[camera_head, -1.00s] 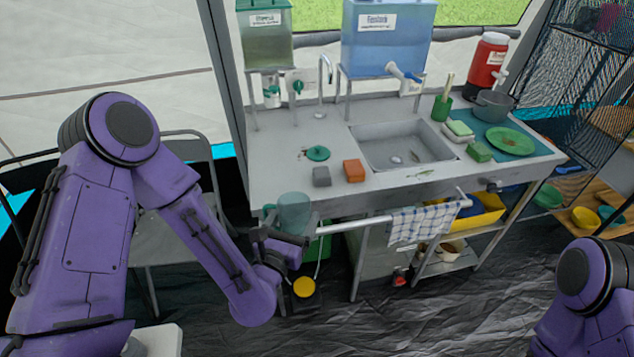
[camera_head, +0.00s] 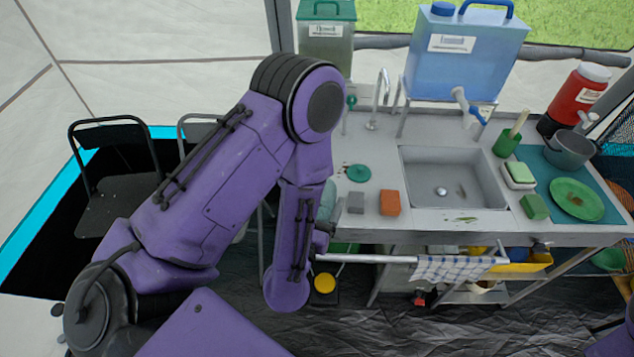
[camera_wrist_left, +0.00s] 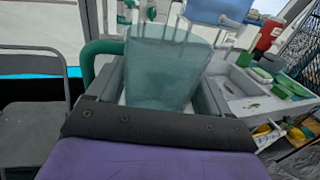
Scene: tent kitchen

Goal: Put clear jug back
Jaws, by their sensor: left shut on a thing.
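The clear jug (camera_wrist_left: 165,70) is a see-through, blue-green tinted vessel with a green handle (camera_wrist_left: 95,55). It stands roughly upright in the left wrist view, between the two grey fingers of my left gripper (camera_wrist_left: 163,90), which is shut on it. In the head view my left gripper (camera_head: 325,228) is at the front left corner of the counter. There the jug (camera_head: 327,200) shows only as a sliver, mostly hidden behind my purple forearm. My right gripper is out of view.
The counter (camera_head: 430,222) holds a grey block (camera_head: 356,202), an orange block (camera_head: 390,203), a green lid (camera_head: 358,173) and a sink (camera_head: 450,185). A blue water tank (camera_head: 465,55) stands behind. A rail with a checked towel (camera_head: 450,268) runs along the front. Chairs (camera_head: 120,180) stand left.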

